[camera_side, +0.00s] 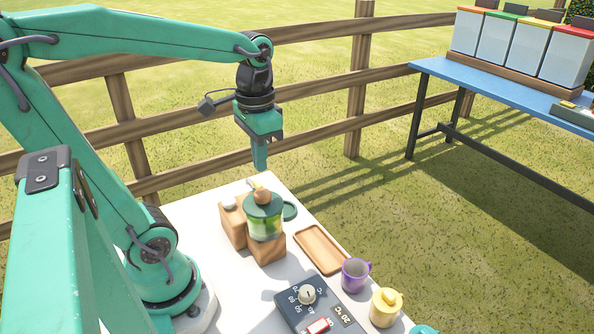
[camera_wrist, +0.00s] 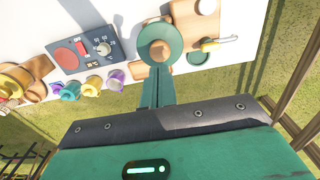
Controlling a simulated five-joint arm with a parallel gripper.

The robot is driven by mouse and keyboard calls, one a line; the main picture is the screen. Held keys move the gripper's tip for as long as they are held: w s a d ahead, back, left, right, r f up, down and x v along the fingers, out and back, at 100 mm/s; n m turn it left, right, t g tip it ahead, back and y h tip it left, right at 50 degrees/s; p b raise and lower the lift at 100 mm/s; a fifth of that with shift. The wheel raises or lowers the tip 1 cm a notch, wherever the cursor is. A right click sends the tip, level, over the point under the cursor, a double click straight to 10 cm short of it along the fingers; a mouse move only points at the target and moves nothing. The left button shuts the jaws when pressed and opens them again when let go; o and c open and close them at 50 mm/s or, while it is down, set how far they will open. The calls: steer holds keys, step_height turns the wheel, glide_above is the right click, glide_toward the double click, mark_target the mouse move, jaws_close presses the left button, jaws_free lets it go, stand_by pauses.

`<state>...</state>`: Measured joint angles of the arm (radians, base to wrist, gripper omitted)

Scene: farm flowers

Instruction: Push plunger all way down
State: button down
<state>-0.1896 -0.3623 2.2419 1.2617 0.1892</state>
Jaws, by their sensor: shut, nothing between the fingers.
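The plunger's wooden knob (camera_side: 262,195) stands on top of a round green lid (camera_side: 256,208). The lid covers a clear container with green contents (camera_side: 264,228), set on a wooden block (camera_side: 267,250). How deep the plunger sits is hard to tell. My gripper (camera_side: 260,166) is shut and empty, pointing down above the knob with a visible gap. In the wrist view, my closed fingers (camera_wrist: 158,98) reach toward the green lid (camera_wrist: 150,30), with the round knob (camera_wrist: 160,50) just beyond the fingertips.
On the white table are a wooden tray (camera_side: 320,250), a purple mug (camera_side: 355,275), a yellow cup (camera_side: 385,307) and a dark control panel (camera_side: 290,302). A second wooden block (camera_side: 233,228) stands left of the container. A blue table (camera_side: 500,95) with bins stands far right.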

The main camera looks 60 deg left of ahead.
stand_by(0.6)
steer(key=shift+r, duration=3)
steer(key=s+d+f+t, duration=0.1)
steer(key=d+f+t, duration=0.3)
steer(key=f+t, duration=0.1)
steer(key=shift+d+f+t, duration=0.15)
steer(key=shift+d+t, duration=0.1)
steer(key=shift+t, duration=0.05)
